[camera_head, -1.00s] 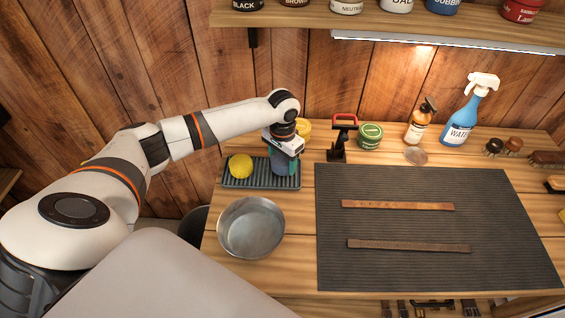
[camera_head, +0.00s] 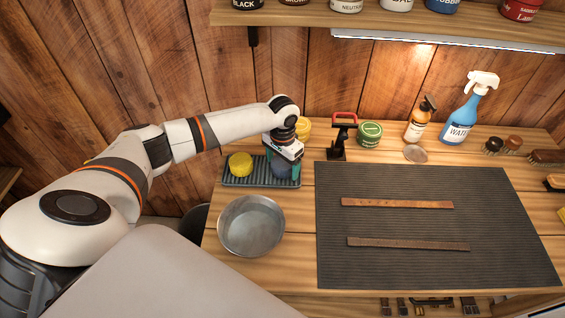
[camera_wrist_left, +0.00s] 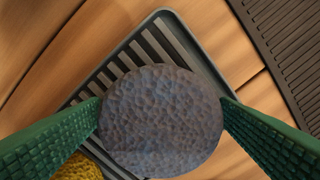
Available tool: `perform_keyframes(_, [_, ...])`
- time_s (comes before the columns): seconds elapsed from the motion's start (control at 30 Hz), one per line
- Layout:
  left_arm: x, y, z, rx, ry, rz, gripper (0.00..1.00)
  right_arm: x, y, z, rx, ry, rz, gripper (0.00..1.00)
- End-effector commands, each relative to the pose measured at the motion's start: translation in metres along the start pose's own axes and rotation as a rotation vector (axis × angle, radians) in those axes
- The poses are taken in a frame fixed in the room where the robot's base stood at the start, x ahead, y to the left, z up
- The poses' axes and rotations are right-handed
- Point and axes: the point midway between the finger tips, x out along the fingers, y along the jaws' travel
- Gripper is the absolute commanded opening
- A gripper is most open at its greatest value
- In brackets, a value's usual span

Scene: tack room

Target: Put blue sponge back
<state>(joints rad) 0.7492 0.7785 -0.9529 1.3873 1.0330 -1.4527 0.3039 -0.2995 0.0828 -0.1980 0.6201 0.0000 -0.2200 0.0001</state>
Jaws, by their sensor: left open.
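The blue sponge (camera_head: 281,171) is a round, grey-blue, pitted piece at the right end of the dark ribbed tray (camera_head: 258,175). My left gripper (camera_head: 283,162) is over that end of the tray, pointing down, and partly hides the sponge. In the left wrist view the blue sponge (camera_wrist_left: 161,120) lies between the two green fingers, above the tray's slats (camera_wrist_left: 150,45). The fingers are open, one on each side and very close to the sponge. I cannot tell whether they touch it. My right gripper is not in view.
A yellow sponge (camera_head: 240,164) sits on the tray's left end. A metal bowl (camera_head: 251,226) stands in front. A red-handled tool (camera_head: 343,135), a green tin (camera_head: 369,134) and bottles stand behind. A dark mat (camera_head: 400,275) with two leather straps (camera_head: 397,203) lies to the right.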

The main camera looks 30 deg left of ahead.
Motion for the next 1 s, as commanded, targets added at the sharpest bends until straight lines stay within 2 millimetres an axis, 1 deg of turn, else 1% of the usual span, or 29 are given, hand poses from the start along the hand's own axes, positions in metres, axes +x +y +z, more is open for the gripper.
perform_keyframes(0.07, [-0.006,0.001,0.001,0.0,-0.003,0.001,0.82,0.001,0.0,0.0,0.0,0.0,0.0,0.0])
perform_keyframes(0.17, [-0.02,0.001,0.001,0.0,-0.005,0.0,0.82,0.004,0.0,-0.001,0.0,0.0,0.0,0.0])
perform_keyframes(0.4, [-0.071,0.0,0.001,0.001,-0.005,0.0,0.82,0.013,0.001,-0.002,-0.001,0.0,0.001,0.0])
perform_keyframes(0.5, [-0.091,0.0,0.001,0.0,-0.005,0.0,0.82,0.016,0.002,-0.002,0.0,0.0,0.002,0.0])
perform_keyframes(0.6, [-0.106,0.0,0.001,0.0,-0.004,-0.001,0.82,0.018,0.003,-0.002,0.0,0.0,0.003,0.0])
perform_keyframes(0.7, [-0.116,0.0,0.001,0.0,-0.001,0.0,0.82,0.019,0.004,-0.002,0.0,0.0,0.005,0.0])
perform_keyframes(0.8, [-0.121,0.0,0.001,0.0,-0.001,0.0,0.82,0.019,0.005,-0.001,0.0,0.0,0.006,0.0])
perform_keyframes(1.0, [-0.123,0.0,0.0,-0.001,0.0,0.0,0.82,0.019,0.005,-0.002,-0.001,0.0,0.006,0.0])
